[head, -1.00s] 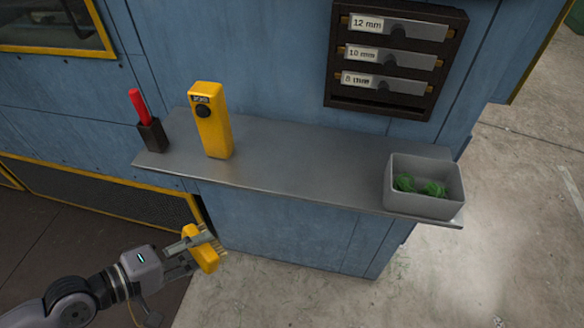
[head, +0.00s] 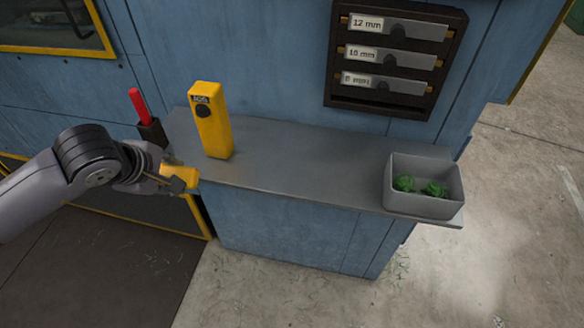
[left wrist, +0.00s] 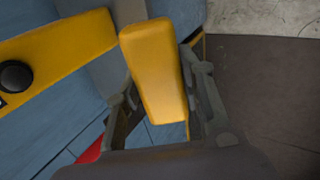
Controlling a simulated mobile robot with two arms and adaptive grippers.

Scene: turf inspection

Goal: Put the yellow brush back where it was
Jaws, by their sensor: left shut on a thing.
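The yellow brush (head: 180,176) is in my left gripper (head: 172,184), at the left end of the grey shelf (head: 290,165) in the head view. The gripper is shut on it. In the left wrist view the brush (left wrist: 155,65) lies between the two fingers (left wrist: 160,105), its yellow body filling the middle. I cannot tell whether the brush touches the shelf. Its bristles are hidden in both current views. My right gripper is not in view.
An upright yellow device (head: 210,125) stands on the shelf close to the brush. A dark holder with a red-handled tool (head: 139,105) is at the shelf's left end. A grey bin (head: 424,203) with green pieces is at the right. The shelf's middle is clear.

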